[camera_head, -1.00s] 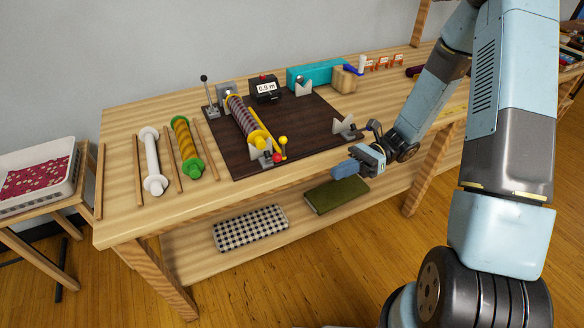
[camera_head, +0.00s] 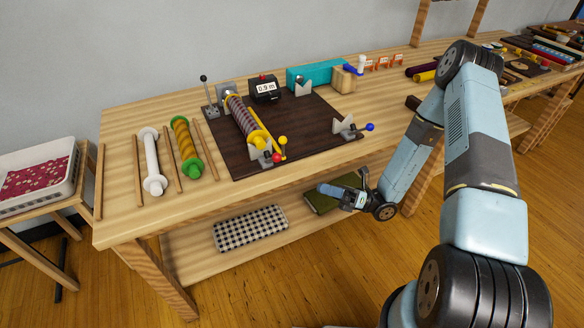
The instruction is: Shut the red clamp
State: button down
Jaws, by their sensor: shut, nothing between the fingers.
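The red clamp shows as a red knob (camera_head: 277,158) on a grey bracket at the near edge of the dark board (camera_head: 310,117). A roll with purple and yellow stripes (camera_head: 239,116) lies along the board behind it. A yellow-knobbed lever (camera_head: 283,141) stands just right of the red knob. Whether the clamp is open or shut is too small to tell. My gripper (camera_head: 322,188) is shut and empty, in front of the table edge, to the right of and nearer than the red knob. It touches nothing that I can see.
A blue-knobbed bracket (camera_head: 369,127) stands at the board's right corner. White (camera_head: 151,160) and yellow-green (camera_head: 186,147) rolls lie left. A checked cloth (camera_head: 250,228) is on the lower shelf.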

jog(key=w+r+x, duration=0.1)
jog(key=w+x, duration=0.1)
jog(key=x, duration=1.1)
jog(key=shift+d+r, duration=0.3)
jog(key=shift+r, duration=0.05)
